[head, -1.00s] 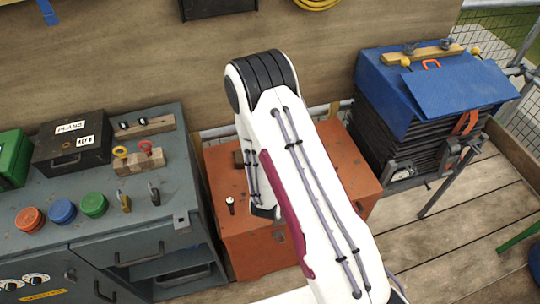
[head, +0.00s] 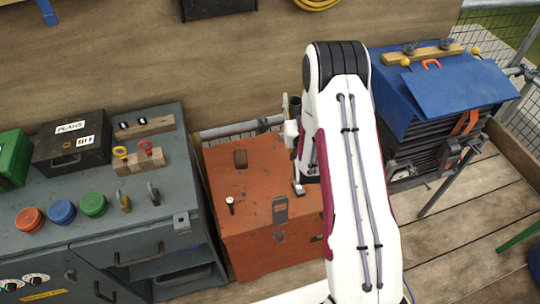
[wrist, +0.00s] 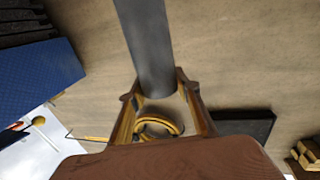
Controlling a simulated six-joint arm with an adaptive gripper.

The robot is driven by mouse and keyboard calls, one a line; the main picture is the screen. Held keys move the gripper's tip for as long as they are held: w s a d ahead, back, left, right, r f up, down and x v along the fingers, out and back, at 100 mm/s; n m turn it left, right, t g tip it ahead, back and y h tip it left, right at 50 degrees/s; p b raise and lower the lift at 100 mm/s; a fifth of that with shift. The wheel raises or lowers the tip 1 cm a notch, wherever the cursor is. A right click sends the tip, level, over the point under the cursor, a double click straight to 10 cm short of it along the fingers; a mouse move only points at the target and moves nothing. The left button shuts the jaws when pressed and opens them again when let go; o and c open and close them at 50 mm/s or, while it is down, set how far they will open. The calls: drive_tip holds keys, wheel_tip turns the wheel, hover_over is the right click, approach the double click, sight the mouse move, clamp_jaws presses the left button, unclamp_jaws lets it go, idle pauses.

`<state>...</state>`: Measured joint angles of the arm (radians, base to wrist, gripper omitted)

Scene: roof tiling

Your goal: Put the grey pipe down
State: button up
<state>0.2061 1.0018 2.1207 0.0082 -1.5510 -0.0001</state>
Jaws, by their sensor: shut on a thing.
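The grey pipe (wrist: 147,45) shows in the wrist view as a smooth dark grey tube, running from the top edge down between the fingers. My gripper (wrist: 160,88) is shut on it near the pipe's visible end. The pipe's other end is outside the wrist view. In the head view my white arm stands in front of the orange chest's right part, and the gripper is largely hidden behind it. I cannot clearly make out the pipe there.
A grey cabinet (head: 125,225) stands left. A blue-covered stack (head: 405,95) stands right. The plywood wall (head: 220,70) is behind.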

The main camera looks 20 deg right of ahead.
drive_tip(key=w+a+n+y, duration=0.2)
drive_tip(key=a+n+y, duration=0.2)
drive_tip(key=a+y, duration=0.2)
drive_tip(key=shift+w+a, duration=0.2)
drive_tip(key=shift+a, duration=0.65)
drive_tip(key=shift+f, duration=0.15)
drive_tip(key=shift+f, duration=2.8)
drive_tip(key=shift+f, duration=2.25)
